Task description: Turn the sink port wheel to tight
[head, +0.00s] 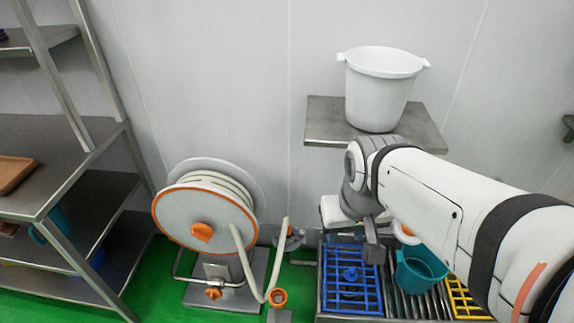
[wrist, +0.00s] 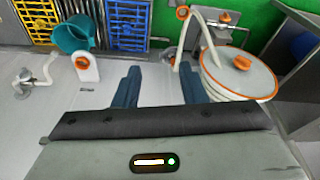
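I cannot tell for certain which part is the sink port wheel. An orange ring-shaped part (head: 278,297) sits low by the hose, beside the drain racks; it also shows in the wrist view (wrist: 183,12). A white fitting with an orange round part (wrist: 85,65) stands left of my fingers in the wrist view, and partly shows behind my arm in the head view (head: 406,234). My gripper (wrist: 160,68) is open, with its two dark blue fingers apart and nothing between them. In the head view my gripper (head: 372,242) hangs above the blue rack, touching no wheel that I can see.
A hose reel (head: 203,216) with an orange knob stands on the left. A blue rack (head: 350,302), a teal jug (head: 421,270) and a yellow rack (head: 464,300) lie in the drain tray. A white bucket (head: 381,95) stands on a wall shelf (head: 325,122). Steel shelving (head: 75,150) stands far left.

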